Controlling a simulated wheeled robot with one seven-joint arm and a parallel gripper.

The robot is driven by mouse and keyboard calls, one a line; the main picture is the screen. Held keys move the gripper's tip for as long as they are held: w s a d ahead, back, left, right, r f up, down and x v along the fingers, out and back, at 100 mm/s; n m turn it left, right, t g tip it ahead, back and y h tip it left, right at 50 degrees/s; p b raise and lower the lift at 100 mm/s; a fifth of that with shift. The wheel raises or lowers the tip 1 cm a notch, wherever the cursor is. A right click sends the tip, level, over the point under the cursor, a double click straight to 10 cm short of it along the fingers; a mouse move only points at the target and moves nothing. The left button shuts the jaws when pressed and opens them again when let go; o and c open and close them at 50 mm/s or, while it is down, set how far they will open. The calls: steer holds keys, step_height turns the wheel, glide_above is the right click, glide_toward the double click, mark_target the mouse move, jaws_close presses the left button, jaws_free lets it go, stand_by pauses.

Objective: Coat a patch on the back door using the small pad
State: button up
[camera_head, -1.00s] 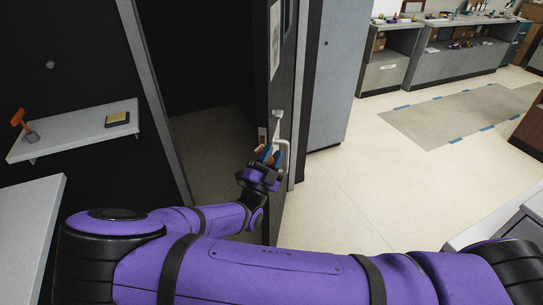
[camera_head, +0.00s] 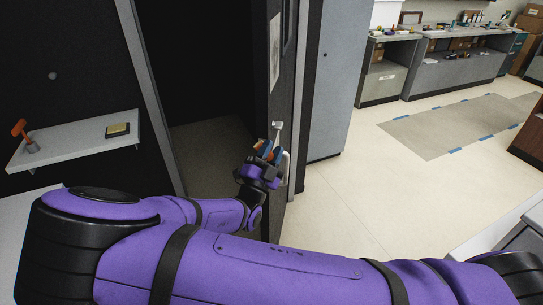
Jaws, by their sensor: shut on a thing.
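The small pad (camera_head: 117,129), yellowish on a dark base, lies on the pale wall shelf at the left. The back door (camera_head: 283,95) is a dark panel standing open, seen nearly edge-on, with a pale sheet on its face. My gripper (camera_head: 268,153) is at the door's edge, shut on the pale door handle (camera_head: 278,130). The fingers hide part of the handle, so the exact contact is unclear. The pad is well to the left of my gripper.
An orange-headed tool (camera_head: 20,131) stands on the shelf (camera_head: 70,140) left of the pad. The dark doorway (camera_head: 205,90) is open. A grey cabinet (camera_head: 328,90) stands right of the door. The pale floor (camera_head: 370,190) at right is clear.

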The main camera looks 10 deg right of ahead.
steer(key=shift+w+r, duration=0.1)
steer(key=shift+r, duration=0.9)
step_height(320, 180, down, 8)
steer(key=shift+r, duration=0.2)
stand_by(0.4)
steer(key=s+a, duration=0.2)
steer(key=s, duration=0.4)
stand_by(0.4)
steer(key=s, duration=0.2)
steer(key=shift+s+a, duration=0.35)
steer(key=shift+a, duration=0.05)
steer(key=shift+w, duration=0.1)
stand_by(0.7)
